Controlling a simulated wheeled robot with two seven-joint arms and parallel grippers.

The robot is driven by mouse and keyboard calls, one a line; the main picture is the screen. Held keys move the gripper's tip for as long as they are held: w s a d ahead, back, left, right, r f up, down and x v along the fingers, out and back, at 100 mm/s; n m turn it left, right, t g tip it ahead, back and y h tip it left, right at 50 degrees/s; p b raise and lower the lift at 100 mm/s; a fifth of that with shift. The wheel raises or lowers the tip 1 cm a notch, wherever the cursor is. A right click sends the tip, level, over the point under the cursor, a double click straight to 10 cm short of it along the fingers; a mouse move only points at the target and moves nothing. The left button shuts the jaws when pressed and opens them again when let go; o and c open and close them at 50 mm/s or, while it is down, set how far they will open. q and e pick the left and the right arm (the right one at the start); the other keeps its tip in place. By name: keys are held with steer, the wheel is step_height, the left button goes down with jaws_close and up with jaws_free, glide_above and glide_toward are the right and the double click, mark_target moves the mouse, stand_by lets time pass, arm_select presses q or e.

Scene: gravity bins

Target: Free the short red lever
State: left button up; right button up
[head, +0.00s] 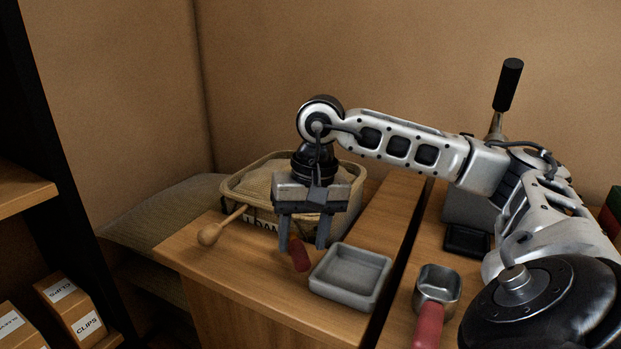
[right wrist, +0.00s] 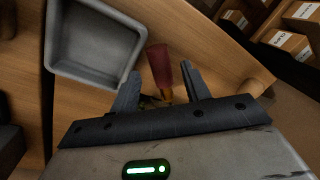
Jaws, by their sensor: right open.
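The short red lever (head: 299,255) shows its dark red grip at the wooden counter, close to the left side of a grey square tray (head: 350,276). In the right wrist view the red grip (right wrist: 159,66) narrows to a thin brass-coloured end; the base there is hidden behind my gripper. My right gripper (head: 303,247) points down with its fingers apart, one on each side of the lever. The right wrist view shows the fingers (right wrist: 160,74) spread, with gaps between them and the grip. My left gripper is not in view.
A basket (head: 262,178) with a sack stands behind my gripper, a wooden-knobbed stick (head: 212,232) beside it. A metal scoop (head: 438,283) with a red handle lies at right. A tall black-handled lever (head: 508,85) rises behind my arm. Boxes (head: 72,305) sit lower left.

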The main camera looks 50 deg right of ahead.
arm_select(q)
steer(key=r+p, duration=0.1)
steer(key=p, duration=0.2)
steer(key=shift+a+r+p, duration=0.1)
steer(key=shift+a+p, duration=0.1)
steer(key=shift+p, duration=0.15)
arm_select(e)
step_height(320, 180, up, 14)
steer(key=s+d, duration=0.1)
steer(key=shift+d+f, duration=0.2)
steer(key=shift+d, duration=0.15)
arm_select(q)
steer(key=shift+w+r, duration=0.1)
